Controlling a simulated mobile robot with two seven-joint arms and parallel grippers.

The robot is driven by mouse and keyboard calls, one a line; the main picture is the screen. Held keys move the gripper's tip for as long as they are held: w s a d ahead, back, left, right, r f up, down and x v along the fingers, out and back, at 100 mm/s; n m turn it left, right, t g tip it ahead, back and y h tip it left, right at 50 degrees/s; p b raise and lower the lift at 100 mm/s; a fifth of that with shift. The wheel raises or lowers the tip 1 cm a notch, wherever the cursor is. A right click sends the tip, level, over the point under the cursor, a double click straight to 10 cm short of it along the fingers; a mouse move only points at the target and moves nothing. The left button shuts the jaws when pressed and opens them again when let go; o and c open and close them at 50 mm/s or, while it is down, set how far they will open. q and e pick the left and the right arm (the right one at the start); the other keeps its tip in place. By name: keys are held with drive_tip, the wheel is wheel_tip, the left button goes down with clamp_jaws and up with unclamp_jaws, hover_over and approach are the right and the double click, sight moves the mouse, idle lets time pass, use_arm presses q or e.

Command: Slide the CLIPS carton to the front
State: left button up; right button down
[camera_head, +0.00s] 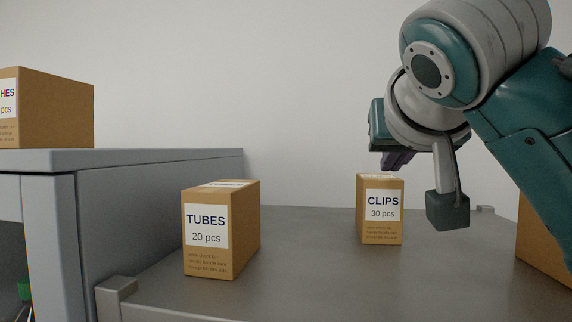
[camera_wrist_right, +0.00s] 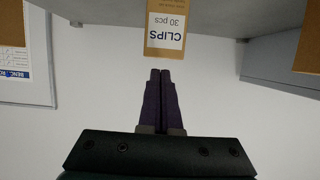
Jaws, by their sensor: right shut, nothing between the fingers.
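The CLIPS carton (camera_head: 382,210) is a small brown box with a white "CLIPS 30 pcs" label, standing upright on the grey shelf top (camera_head: 310,265), right of centre in the head view. My right gripper (camera_head: 396,161) is just above the carton's top in the head view, partly hidden by my wrist. In the wrist view its purple fingers (camera_wrist_right: 160,74) are together and empty, with tips close to the carton's edge. Contact is not clear. My left gripper is out of view.
A TUBES carton (camera_head: 220,230) stands on the same surface to the left. Another carton (camera_head: 50,108) sits on a higher grey cabinet at left. A brown box (camera_head: 540,245) is partly visible at right. Bare surface lies between TUBES and CLIPS.

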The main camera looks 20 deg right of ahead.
sight(381, 176)
drive_tip(key=w+d, duration=0.1)
drive_tip(key=w, duration=0.1)
drive_tip(key=w+d, duration=0.2)
drive_tip(key=w, duration=0.1)
drive_tip(key=w+d, duration=0.2)
drive_tip(key=w, duration=0.1)
drive_tip(key=shift+w+d+f, duration=0.15)
drive_tip(key=shift+w+f, duration=0.05)
drive_tip(key=shift+f+b, duration=0.35)
drive_tip(key=shift+f, duration=0.3)
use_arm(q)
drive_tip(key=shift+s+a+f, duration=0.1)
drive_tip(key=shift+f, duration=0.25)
use_arm(e)
drive_tip(key=shift+f, duration=0.1)
